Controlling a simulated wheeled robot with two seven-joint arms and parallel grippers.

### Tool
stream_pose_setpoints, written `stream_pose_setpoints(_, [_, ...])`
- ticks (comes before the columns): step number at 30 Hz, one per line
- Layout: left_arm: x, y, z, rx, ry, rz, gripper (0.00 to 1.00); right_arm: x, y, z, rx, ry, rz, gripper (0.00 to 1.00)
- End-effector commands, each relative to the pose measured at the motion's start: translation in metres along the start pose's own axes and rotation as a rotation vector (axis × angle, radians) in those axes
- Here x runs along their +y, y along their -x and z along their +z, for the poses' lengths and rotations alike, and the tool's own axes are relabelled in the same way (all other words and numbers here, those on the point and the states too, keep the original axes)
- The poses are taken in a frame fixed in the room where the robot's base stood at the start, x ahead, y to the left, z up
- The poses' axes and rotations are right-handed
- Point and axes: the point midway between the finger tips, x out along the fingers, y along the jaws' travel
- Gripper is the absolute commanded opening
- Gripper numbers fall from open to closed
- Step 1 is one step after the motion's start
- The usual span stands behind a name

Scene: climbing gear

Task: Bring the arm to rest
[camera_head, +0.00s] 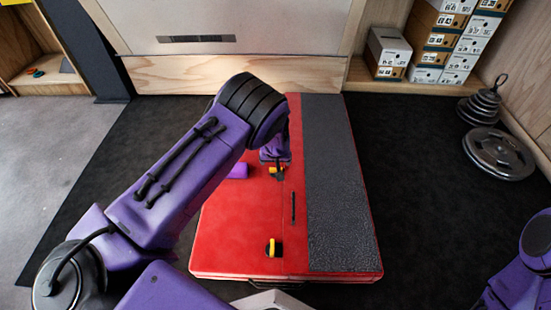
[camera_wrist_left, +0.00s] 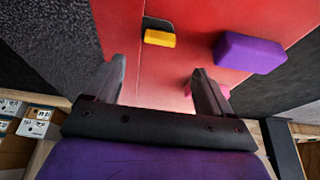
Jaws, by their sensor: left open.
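My left arm reaches from the left over the red pad (camera_head: 235,235) in the head view, and its upper link hides much of the hand. In the left wrist view my left gripper (camera_wrist_left: 158,70) has its two fingers apart with nothing between them. A yellow-and-black block (camera_wrist_left: 160,38) lies on the red pad beyond the fingertips. A purple block (camera_wrist_left: 248,53) lies to its right, and a pink thing (camera_wrist_left: 222,90) is partly hidden by the right finger. Part of my right arm shows at the right edge of the head view; its gripper is out of view.
Another yellow piece (camera_head: 271,247) sits near the pad's front edge. A grey textured strip (camera_head: 338,190) runs along the pad's right side. Weight plates (camera_head: 499,153) and stacked boxes (camera_head: 430,45) stand at the right and back right.

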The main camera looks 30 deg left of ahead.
Motion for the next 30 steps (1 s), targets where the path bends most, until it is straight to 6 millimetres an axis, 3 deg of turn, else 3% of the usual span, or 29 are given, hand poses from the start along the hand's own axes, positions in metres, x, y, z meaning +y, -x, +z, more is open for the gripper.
stream_pose_setpoints(10, [0.000,-0.001,0.000,0.000,-0.002,0.000,0.83,0.000,-0.001,0.000,-0.002,0.001,-0.001,0.43])
stream_pose_setpoints(13, [0.003,0.000,-0.011,0.058,0.000,0.015,0.83,0.000,-0.001,0.000,-0.002,0.002,-0.001,0.43])
stream_pose_setpoints(16, [-0.014,-0.005,-0.005,0.164,0.009,0.011,0.83,0.000,-0.001,0.000,-0.002,0.002,-0.001,0.43])
stream_pose_setpoints(17, [-0.025,-0.008,0.007,0.189,0.014,0.004,0.83,0.000,-0.001,0.000,-0.003,0.002,-0.001,0.43])
stream_pose_setpoints(22, [-0.101,-0.004,0.122,0.246,0.040,-0.051,0.83,0.000,-0.001,0.000,-0.003,0.002,-0.001,0.43])
stream_pose_setpoints(24, [-0.123,0.009,0.167,0.233,0.049,-0.066,0.83,0.000,-0.001,0.000,-0.003,0.002,-0.001,0.43])
stream_pose_setpoints(30, [-0.162,0.056,0.269,0.140,0.075,-0.098,0.83,0.000,-0.001,0.000,-0.003,0.002,-0.001,0.43])
